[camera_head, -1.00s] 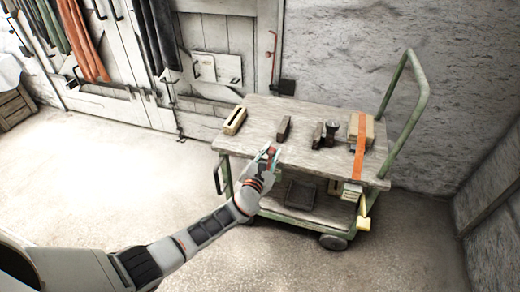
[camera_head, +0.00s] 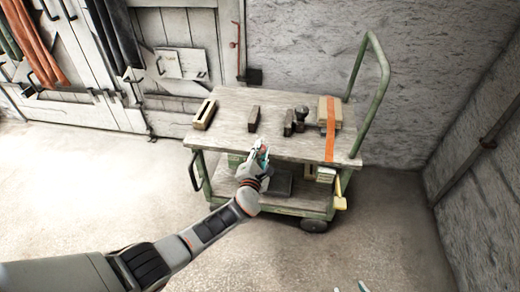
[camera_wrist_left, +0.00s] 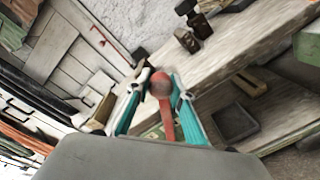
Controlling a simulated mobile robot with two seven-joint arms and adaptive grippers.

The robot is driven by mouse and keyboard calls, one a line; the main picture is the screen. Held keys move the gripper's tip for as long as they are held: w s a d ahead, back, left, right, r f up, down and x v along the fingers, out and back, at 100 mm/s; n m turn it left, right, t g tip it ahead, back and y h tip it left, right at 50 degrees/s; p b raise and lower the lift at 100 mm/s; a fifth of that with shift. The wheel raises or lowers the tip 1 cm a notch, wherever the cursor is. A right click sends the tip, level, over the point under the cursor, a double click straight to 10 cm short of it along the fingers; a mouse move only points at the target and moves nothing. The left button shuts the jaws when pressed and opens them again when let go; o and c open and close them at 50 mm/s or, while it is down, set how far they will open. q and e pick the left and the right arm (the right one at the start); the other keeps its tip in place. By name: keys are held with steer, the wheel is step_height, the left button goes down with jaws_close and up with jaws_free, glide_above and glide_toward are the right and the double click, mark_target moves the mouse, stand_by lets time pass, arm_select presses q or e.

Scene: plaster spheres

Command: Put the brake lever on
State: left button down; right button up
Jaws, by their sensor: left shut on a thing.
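My left gripper (camera_head: 260,150) is at the front edge of the wooden cart (camera_head: 225,116). In the left wrist view its teal fingers (camera_wrist_left: 161,88) are shut on a red lever with a round knob (camera_wrist_left: 165,125), which I take for the brake lever. The knob is between the fingertips and the red shaft runs down from it. The lever's far end is hidden, so I cannot tell whether it touches the cart. In the head view the fingers mostly hide the lever.
On the cart top are a slotted wooden block (camera_head: 204,114), a brown block (camera_head: 254,118), dark tools (camera_head: 295,121) and boards under an orange strap (camera_head: 331,130). A green push handle (camera_head: 380,75) rises at right. A dark tray (camera_head: 280,183) sits on the lower shelf. Floor in front is clear.

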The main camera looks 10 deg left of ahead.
arm_select(q)
steer(key=shift+s+d+f, duration=0.1)
steer(key=shift+d+f, duration=0.05)
steer(key=c, duration=1.7)
jaws_free()
steer(key=s, duration=1.2)
steer(key=shift+a+r, duration=0.35)
steer(key=shift+a, duration=0.05)
